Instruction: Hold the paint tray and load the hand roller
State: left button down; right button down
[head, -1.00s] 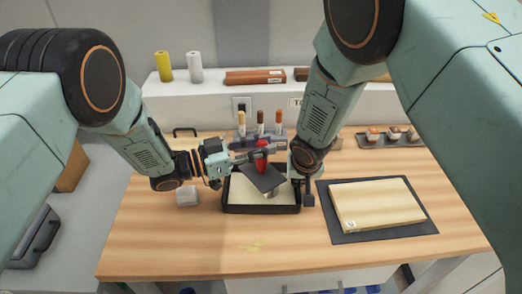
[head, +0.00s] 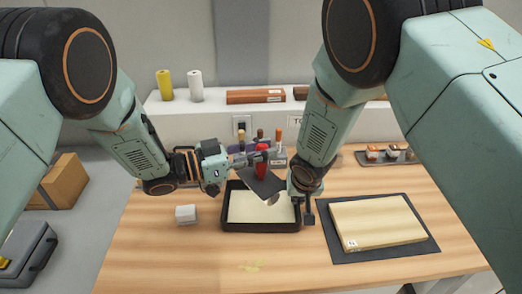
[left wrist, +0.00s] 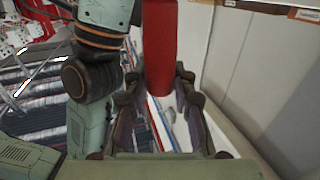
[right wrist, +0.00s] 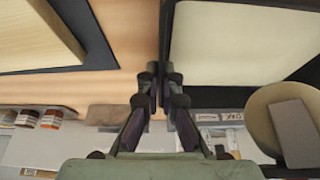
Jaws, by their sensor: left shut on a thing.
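The black paint tray (head: 261,226), with cream paint in it, sits on the wooden bench. My left gripper (head: 258,155) is shut on the red handle (head: 261,166) of the hand roller; the handle also fills the middle of the left wrist view (left wrist: 159,50). A dark grey plate on the roller (head: 263,183) tilts over the tray's back half and hides most of its pale sleeve. The sleeve's round end shows in the right wrist view (right wrist: 260,120), apparently above the paint. My right gripper (right wrist: 161,75) is at the tray's right wall, its fingers close together on the rim.
A pale board (head: 375,221) lies on a dark mat (head: 400,252) to the right. The front bench is clear.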

pick_arm(q)
jog(key=shift+w+r, duration=0.25)
jog(key=shift+r, duration=0.25)
pick_arm(e)
jog(key=shift+s+f, duration=0.3)
pick_arm(q)
jog(key=shift+w+a+r+t, duration=0.1)
jog(key=shift+w+t, duration=0.1)
jog(key=shift+t, duration=0.1)
jog(key=shift+s+f, duration=0.2)
jog(key=shift+s, duration=0.15)
jog(key=shift+f, duration=0.2)
pick_arm(e)
jog(key=c, duration=1.4)
grip_release()
jog(key=shift+w+r, duration=0.15)
jog(key=shift+w, duration=0.05)
jog(key=shift+c, duration=0.2)
pick_arm(q)
jog(key=shift+s, duration=0.1)
pick_arm(e)
jog(key=shift+r, duration=0.1)
pick_arm(q)
jog(key=shift+r, duration=0.1)
pick_arm(e)
jog(key=shift+r, duration=0.1)
